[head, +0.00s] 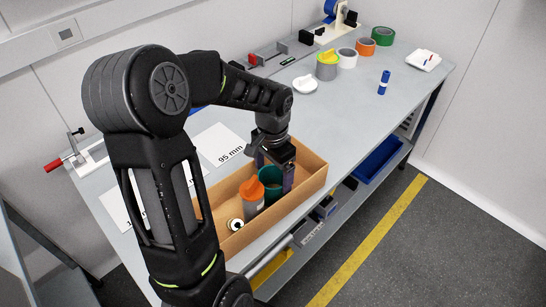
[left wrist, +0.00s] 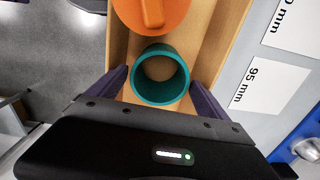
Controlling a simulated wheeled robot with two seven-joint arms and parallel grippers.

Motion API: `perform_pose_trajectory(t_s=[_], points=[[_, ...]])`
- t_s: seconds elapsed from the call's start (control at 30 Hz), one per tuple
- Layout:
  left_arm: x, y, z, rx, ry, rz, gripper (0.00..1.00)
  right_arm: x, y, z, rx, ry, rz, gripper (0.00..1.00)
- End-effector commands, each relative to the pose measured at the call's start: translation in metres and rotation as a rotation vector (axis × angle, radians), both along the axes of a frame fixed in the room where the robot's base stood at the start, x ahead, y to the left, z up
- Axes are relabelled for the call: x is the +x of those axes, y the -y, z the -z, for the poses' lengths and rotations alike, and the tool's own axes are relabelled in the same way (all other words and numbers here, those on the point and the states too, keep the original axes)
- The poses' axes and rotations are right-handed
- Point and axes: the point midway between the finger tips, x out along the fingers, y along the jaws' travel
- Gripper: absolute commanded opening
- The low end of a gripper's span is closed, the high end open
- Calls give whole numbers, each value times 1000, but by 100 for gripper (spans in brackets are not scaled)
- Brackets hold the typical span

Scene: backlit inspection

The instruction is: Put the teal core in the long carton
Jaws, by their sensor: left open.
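The teal core (head: 269,177) is a hollow, open-topped ring. It stands upright inside the long carton (head: 312,160), a brown open box at the bench's front edge. My left gripper (head: 273,171) points down into the carton, its two purple fingers on either side of the core. In the left wrist view the core (left wrist: 160,95) lies between the spread fingers (left wrist: 159,80), with small gaps showing. The gripper looks open and not closed on the core. My right gripper is not in view.
In the carton, a grey can with an orange top (head: 252,192) stands beside the core, and a white-and-black round piece (head: 235,224) lies at the near end. Tape rolls (head: 383,36) and a yellow-topped grey can (head: 327,66) stand farther back.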

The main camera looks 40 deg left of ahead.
Motion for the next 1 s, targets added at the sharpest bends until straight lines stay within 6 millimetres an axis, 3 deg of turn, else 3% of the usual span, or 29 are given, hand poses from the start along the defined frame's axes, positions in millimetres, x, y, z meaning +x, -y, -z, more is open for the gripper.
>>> perform_pose_trajectory(t_s=[0.2,0.4,1.0], points=[[1,0,-46,1,5,0,89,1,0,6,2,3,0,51],[0,0,-70,0,1,1,89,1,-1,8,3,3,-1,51],[0,0,-73,-1,-1,0,89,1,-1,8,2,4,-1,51]])
